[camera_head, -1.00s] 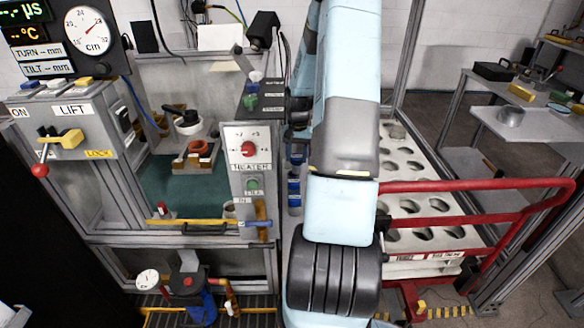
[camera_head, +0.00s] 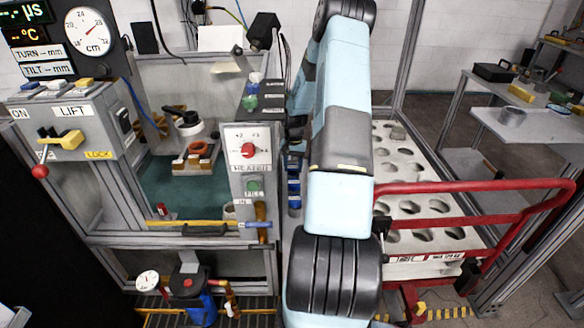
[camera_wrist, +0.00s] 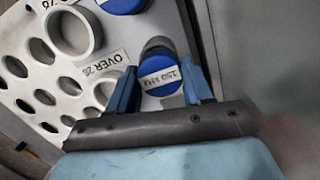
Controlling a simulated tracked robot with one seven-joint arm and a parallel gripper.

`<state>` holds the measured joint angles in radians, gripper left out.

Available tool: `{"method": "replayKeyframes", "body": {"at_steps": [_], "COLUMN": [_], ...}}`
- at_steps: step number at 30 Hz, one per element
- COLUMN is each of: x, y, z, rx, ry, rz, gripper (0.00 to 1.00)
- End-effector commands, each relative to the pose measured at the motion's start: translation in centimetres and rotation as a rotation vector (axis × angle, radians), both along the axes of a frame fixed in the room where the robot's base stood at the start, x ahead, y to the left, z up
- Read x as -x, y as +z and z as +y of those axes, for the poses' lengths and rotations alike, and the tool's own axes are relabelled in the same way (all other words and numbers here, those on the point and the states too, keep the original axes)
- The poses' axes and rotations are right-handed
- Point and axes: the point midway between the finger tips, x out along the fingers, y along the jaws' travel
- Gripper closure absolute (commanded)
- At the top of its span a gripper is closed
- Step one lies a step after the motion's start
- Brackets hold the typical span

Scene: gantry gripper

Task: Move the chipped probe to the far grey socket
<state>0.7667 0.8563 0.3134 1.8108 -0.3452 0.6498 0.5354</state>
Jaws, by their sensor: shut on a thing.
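In the wrist view my gripper (camera_wrist: 160,85) has its two blue fingers on either side of a dark cylindrical probe with a blue, labelled cap (camera_wrist: 160,68). It is shut on this probe. The label's small print is blurred, and I cannot make out a chip. Another blue cap (camera_wrist: 122,4) is cut off at the top edge. In the head view several blue-banded pieces (camera_head: 294,190) stand in a line just left of my arm. My gripper is hidden there. I cannot tell which socket is the far grey one.
A white panel with round holes (camera_wrist: 40,75) and a raised white ring (camera_wrist: 72,32) lies left of my gripper in the wrist view. In the head view the heater panel (camera_head: 248,160) stands left of my arm, and a red rail (camera_head: 450,187) crosses before the white holed rack (camera_head: 405,170).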

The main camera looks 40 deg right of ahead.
Motion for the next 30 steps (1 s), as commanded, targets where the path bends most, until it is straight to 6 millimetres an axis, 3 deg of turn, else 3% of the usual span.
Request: {"method": "replayKeyframes", "body": {"at_steps": [11,12,19,30], "x": [-0.03,-0.03,-0.04,-0.16], "y": [-0.49,-0.47,-0.45,0.47], "z": [0.02,0.01,0.03,-0.03], "rx": [0.001,0.001,0.001,0.002], "ry": [0.000,0.000,0.000,0.001], "rz": [-0.001,-0.001,-0.001,-0.002], "gripper": [0.77,0.46,0.24,0.24]}}
